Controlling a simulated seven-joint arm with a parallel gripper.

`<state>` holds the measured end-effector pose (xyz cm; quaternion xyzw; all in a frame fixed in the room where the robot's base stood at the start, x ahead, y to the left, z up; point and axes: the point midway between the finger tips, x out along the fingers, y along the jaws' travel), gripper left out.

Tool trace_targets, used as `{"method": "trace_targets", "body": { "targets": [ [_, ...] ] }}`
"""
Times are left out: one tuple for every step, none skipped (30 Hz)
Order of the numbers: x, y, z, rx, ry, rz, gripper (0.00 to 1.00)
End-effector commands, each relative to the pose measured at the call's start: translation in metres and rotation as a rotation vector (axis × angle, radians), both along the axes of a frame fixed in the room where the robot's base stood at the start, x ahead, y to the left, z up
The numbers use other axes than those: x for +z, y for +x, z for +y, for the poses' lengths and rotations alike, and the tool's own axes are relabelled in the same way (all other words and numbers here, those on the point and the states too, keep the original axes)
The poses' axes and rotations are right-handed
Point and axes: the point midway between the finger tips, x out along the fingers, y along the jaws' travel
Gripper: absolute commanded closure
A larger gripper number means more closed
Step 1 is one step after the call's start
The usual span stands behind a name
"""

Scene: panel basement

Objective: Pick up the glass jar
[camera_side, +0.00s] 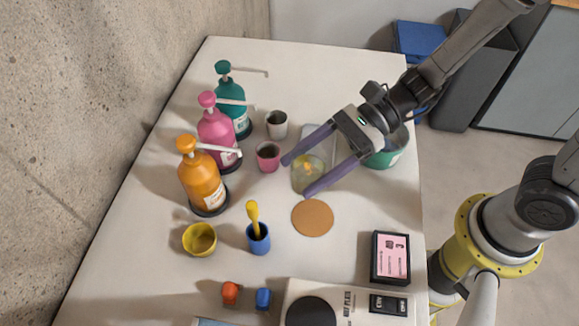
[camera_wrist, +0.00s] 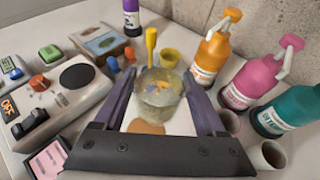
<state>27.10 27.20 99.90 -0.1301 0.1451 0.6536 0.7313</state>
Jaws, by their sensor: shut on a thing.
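The glass jar (camera_side: 308,176) is clear, with something orange and yellow showing in it. It is between the two purple fingers of my gripper (camera_side: 297,176), which are shut on it from either side. The wrist view shows the jar (camera_wrist: 158,97) between the fingers of my gripper (camera_wrist: 160,78), above a round tan disc in the picture. I cannot tell whether the jar's base touches the table.
Beside the jar are a pink cup (camera_side: 268,157), a tan disc (camera_side: 312,218) and a blue cup (camera_side: 258,240) with a yellow tool. Orange (camera_side: 203,184), pink (camera_side: 217,137) and teal (camera_side: 234,104) pump bottles stand left. A hot plate (camera_side: 345,306) is at the front.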

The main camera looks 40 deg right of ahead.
Motion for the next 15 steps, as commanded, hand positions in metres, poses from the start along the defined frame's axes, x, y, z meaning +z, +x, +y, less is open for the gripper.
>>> {"method": "trace_targets", "body": {
  "targets": [
    [0.003, -0.004, -0.004, -0.001, 0.002, -0.002, 0.99],
    [0.004, -0.005, -0.006, -0.001, 0.002, -0.002, 0.99],
    [0.006, -0.007, -0.008, -0.002, 0.002, -0.002, 0.99],
    [0.007, -0.009, -0.01, -0.002, 0.002, -0.002, 0.99],
    [0.008, -0.011, -0.012, -0.001, 0.002, -0.002, 0.99],
    [0.009, -0.013, -0.014, -0.001, 0.002, -0.002, 0.99],
    [0.01, -0.015, -0.015, -0.002, 0.002, -0.001, 0.99],
    [0.011, -0.016, -0.017, -0.002, 0.002, -0.001, 0.99],
    [0.012, -0.018, -0.019, -0.003, 0.001, -0.001, 0.99],
    [0.013, -0.02, -0.02, -0.002, 0.001, -0.001, 0.99],
    [0.014, -0.021, -0.021, -0.001, 0.001, -0.002, 0.99],
    [0.015, -0.022, -0.023, -0.001, 0.001, -0.002, 0.99],
    [0.016, -0.023, -0.024, -0.001, 0.002, -0.002, 0.99],
    [0.017, -0.024, -0.025, -0.001, 0.002, -0.003, 0.99],
    [0.017, -0.026, -0.027, -0.001, 0.002, -0.003, 0.99]
  ]
}}
